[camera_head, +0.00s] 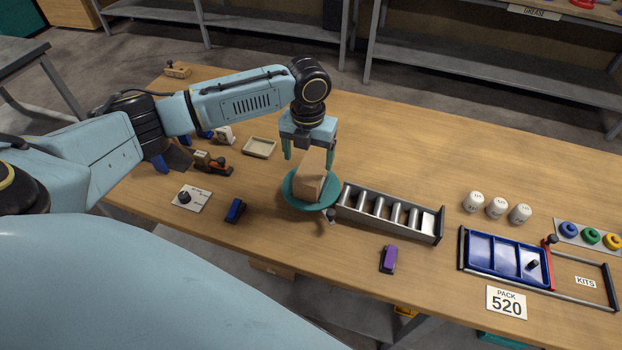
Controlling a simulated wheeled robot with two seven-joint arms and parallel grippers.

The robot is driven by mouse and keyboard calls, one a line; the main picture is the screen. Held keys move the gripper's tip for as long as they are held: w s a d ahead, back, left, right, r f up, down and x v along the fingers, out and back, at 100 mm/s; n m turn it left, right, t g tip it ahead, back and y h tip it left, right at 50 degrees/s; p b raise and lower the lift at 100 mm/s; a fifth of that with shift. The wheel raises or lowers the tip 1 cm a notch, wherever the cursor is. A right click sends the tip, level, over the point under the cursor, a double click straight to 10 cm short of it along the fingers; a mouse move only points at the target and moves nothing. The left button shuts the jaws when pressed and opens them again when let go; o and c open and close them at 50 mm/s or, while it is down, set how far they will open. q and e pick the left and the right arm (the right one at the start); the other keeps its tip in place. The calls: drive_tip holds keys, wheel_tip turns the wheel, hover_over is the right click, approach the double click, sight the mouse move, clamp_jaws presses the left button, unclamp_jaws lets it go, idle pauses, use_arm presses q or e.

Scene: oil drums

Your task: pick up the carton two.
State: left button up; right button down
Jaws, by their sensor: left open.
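A brown carton (312,179) sits on a round teal plate (298,201) near the middle of the wooden table. No number can be read on it, so I cannot tell from its face whether it is carton two. My left gripper (309,156) points down at the carton's far end, with its teal fingers apart, one to each side. The fingers look close to the carton, but I cannot tell whether they touch it. My right gripper is not in view.
A metal rack of rollers (388,212) stands just right of the plate. A blue tray (507,258), white canisters (497,208) and a "PACK 520" card (507,302) lie further right. A blue block (235,210) and a purple block (388,259) lie nearer.

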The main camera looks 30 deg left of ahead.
sight(311, 169)
use_arm(q)
drive_tip(key=shift+w+d+f, duration=0.1)
drive_tip(key=shift+w+f, duration=0.05)
drive_tip(key=shift+f, duration=1.55)
drive_tip(key=shift+w+d+f, duration=0.1)
drive_tip(key=shift+f, duration=1.6)
drive_tip(key=c, duration=0.9)
